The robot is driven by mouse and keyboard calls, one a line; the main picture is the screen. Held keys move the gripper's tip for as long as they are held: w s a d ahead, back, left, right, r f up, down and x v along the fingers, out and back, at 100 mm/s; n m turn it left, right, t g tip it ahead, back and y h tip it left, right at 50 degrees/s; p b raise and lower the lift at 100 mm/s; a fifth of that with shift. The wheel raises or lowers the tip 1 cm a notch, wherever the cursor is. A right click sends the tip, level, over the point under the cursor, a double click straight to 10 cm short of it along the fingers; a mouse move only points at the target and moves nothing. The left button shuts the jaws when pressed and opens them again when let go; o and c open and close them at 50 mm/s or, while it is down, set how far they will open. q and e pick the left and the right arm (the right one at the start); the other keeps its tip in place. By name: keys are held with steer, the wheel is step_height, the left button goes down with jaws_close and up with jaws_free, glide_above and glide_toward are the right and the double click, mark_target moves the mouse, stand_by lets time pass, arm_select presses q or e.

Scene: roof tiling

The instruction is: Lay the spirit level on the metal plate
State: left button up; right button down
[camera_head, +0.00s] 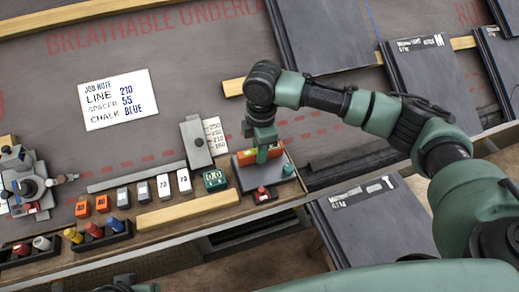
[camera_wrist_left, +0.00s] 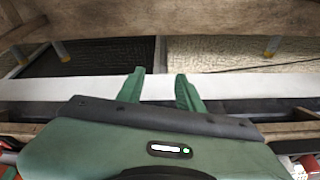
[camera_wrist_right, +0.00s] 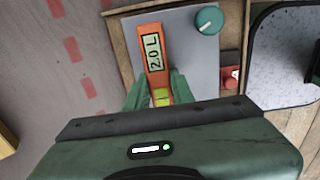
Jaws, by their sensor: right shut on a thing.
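The spirit level (camera_head: 247,157) is an orange bar with a yellow-green vial; its display reads 2.0 L in the right wrist view (camera_wrist_right: 153,55). My right gripper (camera_head: 262,154) is shut on it, with one finger on each side near one end. The level is over the grey metal plate (camera_head: 262,177), which also shows in the right wrist view (camera_wrist_right: 190,50). I cannot tell whether the level touches the plate. A teal knob (camera_wrist_right: 208,20) is at the plate's edge. My left gripper (camera_wrist_left: 160,88) is open and empty in the left wrist view.
A small red-topped device (camera_head: 263,194) and a green display box (camera_head: 214,179) stand close to the plate. A grey tool with a round knob (camera_head: 197,143) lies to its left. Several small blocks and a wooden batten (camera_head: 188,211) line the bench. Dark slates (camera_head: 320,35) lie behind.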

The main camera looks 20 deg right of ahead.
steer(key=c, duration=1.1)
jaws_free()
steer(key=shift+f, duration=0.1)
